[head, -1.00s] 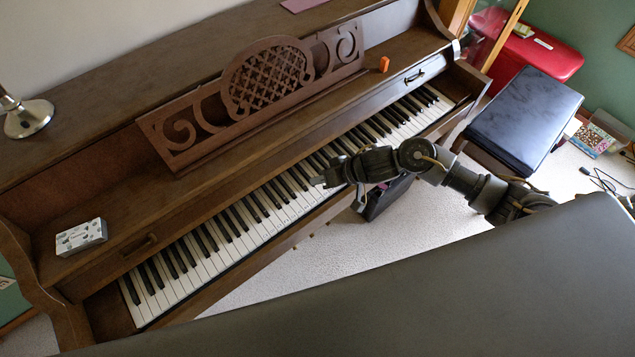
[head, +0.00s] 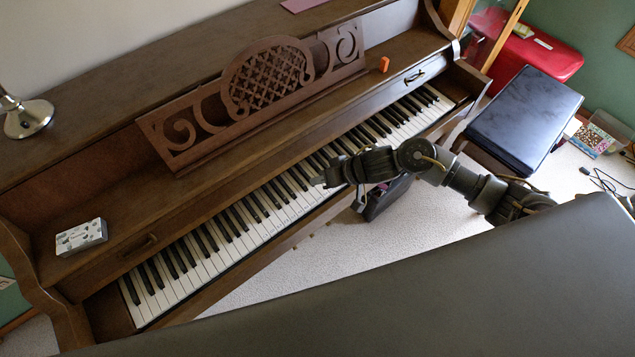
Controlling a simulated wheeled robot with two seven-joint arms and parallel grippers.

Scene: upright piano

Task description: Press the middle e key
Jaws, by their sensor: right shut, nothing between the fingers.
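The piano keyboard (head: 235,226) runs diagonally from the lower left to the upper right of the brown upright piano (head: 70,177). My right gripper (head: 317,181) is shut and empty, with its tip over the white keys near the middle of the keyboard. The arm comes in from the right. Whether the tip touches a key or hovers just above it I cannot tell. The gripper and wrist hide some keys there, and I cannot make out which key is the middle e. My left gripper is not in view.
The carved music stand (head: 262,85) leans behind the keyboard. A small patterned box (head: 81,237) and an orange object (head: 384,64) sit on the piano's shelf. A black bench (head: 525,118) stands at the right.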

